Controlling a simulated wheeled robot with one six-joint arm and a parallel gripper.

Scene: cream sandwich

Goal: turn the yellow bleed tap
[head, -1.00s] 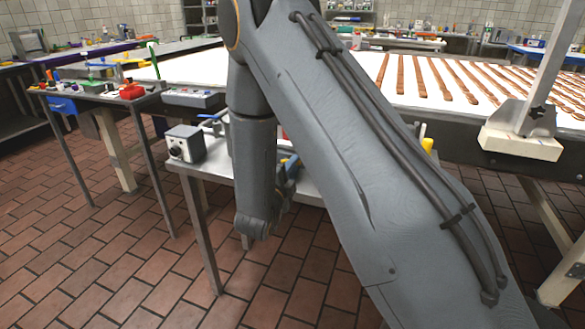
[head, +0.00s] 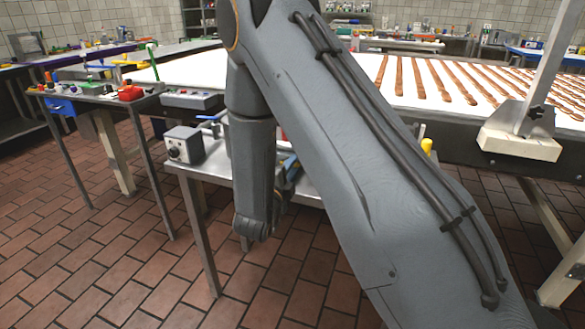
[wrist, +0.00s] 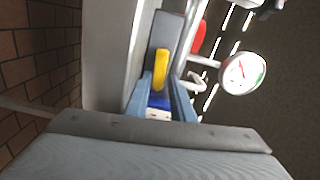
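The yellow bleed tap (wrist: 161,68) shows in the wrist view as a short, upright yellow bar. My gripper (wrist: 160,82) has its two blue fingers on either side of the bar's near end, apart from each other. The fingers look open around the tap; whether they touch it is hard to see. In the head view my gripper (head: 290,168) is mostly hidden behind my arm, at the small metal table. The tap cannot be made out clearly there.
A round white gauge (wrist: 243,73) and a red part (wrist: 198,38) on metal piping are close to the right of the tap. A grey control box (head: 184,144) stands on the small metal table (head: 213,167). A long conveyor (head: 440,75) carries brown strips behind.

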